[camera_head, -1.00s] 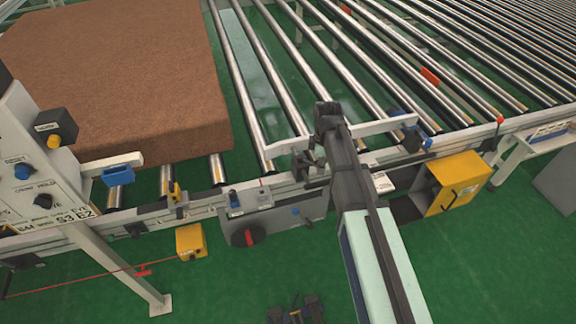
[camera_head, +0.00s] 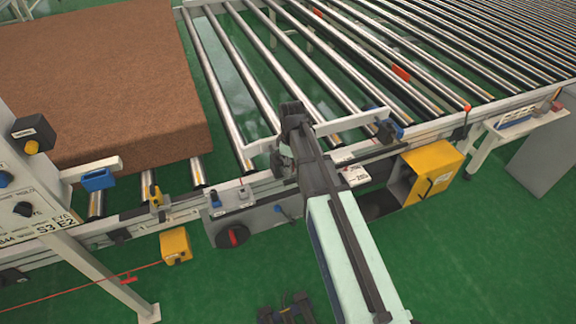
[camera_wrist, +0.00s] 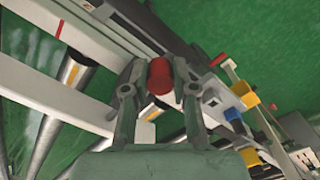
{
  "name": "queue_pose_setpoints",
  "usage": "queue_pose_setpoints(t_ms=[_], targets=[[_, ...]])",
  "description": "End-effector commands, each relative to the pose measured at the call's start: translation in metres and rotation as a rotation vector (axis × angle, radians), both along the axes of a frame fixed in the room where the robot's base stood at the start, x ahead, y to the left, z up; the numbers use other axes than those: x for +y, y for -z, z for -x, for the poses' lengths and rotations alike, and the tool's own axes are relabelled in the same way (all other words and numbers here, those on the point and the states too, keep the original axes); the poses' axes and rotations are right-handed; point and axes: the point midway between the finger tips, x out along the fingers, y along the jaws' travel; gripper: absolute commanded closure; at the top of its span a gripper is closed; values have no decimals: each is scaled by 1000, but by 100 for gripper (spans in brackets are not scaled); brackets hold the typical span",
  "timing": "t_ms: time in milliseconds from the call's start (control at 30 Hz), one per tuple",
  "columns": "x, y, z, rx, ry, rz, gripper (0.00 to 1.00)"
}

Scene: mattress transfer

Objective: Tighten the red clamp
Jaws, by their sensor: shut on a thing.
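A red, rounded clamp knob (camera_wrist: 160,77) shows in the middle of the wrist view, beside a grey rail. The two grey fingers of my gripper (camera_wrist: 158,92) are on either side of it, shut on it. In the head view my gripper (camera_head: 284,160) is at the near rail of the roller conveyor, below the dark wrist. There the held knob is hidden by my arm, and how far the clamp is turned cannot be told.
A brown mattress (camera_head: 95,80) lies on the rollers at left. A grey box with a red-and-black switch (camera_head: 233,237) hangs on the near rail (camera_head: 380,152). An open yellow box (camera_head: 432,172) is at right, a control panel (camera_head: 20,185) at left. The green floor in front has free room.

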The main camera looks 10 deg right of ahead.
Motion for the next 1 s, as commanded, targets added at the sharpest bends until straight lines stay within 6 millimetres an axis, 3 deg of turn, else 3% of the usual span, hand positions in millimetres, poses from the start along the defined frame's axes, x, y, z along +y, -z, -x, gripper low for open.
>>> queue_pose_setpoints(t_ms=[167,200,233,267,667,867,1000], targets=[[2,1,1,3,0,-5,100],[2,1,1,3,-1,-5,63],[2,1,1,2,-1,-4,53],[2,1,1,2,-1,-4,48],[1,-4,0,0,-2,-2,48],[1,-29,0,-2,-2,-2,48],[1,-56,-1,-3,-2,-3,48]])
